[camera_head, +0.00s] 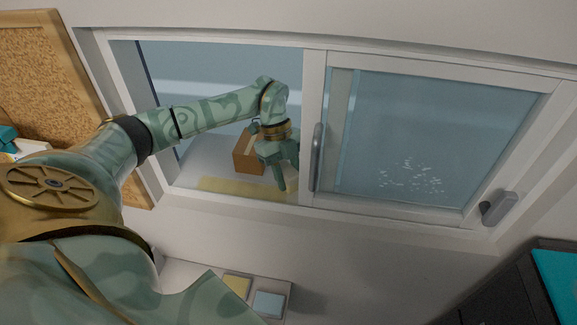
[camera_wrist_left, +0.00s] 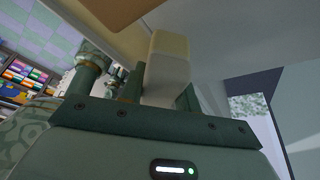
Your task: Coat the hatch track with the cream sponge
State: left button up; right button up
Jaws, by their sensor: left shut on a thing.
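My left gripper (camera_head: 280,172) reaches into the open left half of the hatch, close to the lower frame. It is shut on the cream sponge (camera_wrist_left: 168,62), a pale block that stands out between its fingers in the left wrist view. In the head view the sponge is hidden or too small to make out. The hatch track (camera_head: 390,211) runs along the bottom of the window frame. A pale yellow strip (camera_head: 235,189) lies along the lower edge of the opening, left of and below the gripper. My right gripper is out of view.
The sliding pane (camera_head: 425,140) with its grey handle (camera_head: 317,160) covers the right half, just right of the gripper. An orange-brown box (camera_head: 245,158) stands behind the opening. Yellow (camera_head: 237,284) and blue (camera_head: 268,303) pads lie below. A cork board (camera_head: 40,70) hangs left.

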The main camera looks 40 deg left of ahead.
pick_arm(q)
jog(key=shift+f, duration=0.45)
jog(key=shift+w+d+r, duration=0.1)
jog(key=shift+w+d, duration=0.1)
jog(key=shift+d, duration=0.3)
jog(key=shift+w+d, duration=0.2)
jog(key=shift+d, duration=0.05)
jog(key=shift+s+a, duration=0.45)
jog(key=shift+a, duration=0.25)
jog(key=shift+w+d+p, duration=0.25)
jog(key=shift+d+p, duration=0.15)
jog(key=shift+d, duration=0.1)
jog(key=shift+w+d, duration=0.2)
jog(key=shift+s+a, duration=0.5)
jog(key=shift+a, duration=0.3)
jog(key=shift+d, duration=0.1)
